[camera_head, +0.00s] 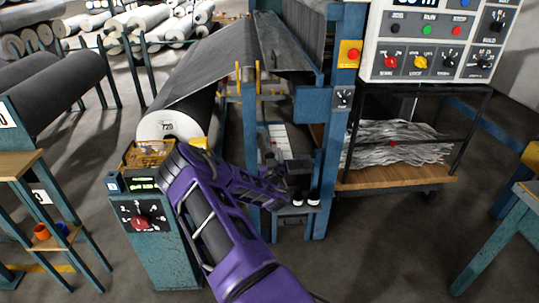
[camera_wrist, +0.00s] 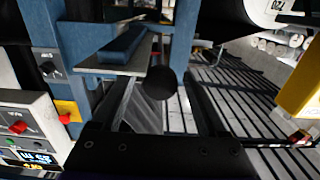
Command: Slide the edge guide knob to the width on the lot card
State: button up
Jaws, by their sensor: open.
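A round black knob (camera_wrist: 160,83), which looks like the edge guide knob, shows in the wrist view beside a grey plate (camera_wrist: 112,68). It lies between the lines of my two fingers; I cannot tell how far ahead of the tips it is, and no contact shows. My gripper (camera_head: 298,195) is open, in front of the blue machine frame in the head view. The knob cannot be made out there, behind my gripper and arm. A small white sheet with marks (camera_head: 279,136) shows behind my forearm; I cannot tell whether it is the lot card.
A blue post (camera_head: 328,135) stands close right of my gripper. A cart (camera_head: 425,178) with grey scrap is farther right. A large roll (camera_head: 170,125) and a teal pedestal with a red knob (camera_head: 140,222) stand left of my arm. A control panel (camera_head: 430,45) hangs upper right.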

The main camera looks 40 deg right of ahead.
grip_shut()
dwell(1.3)
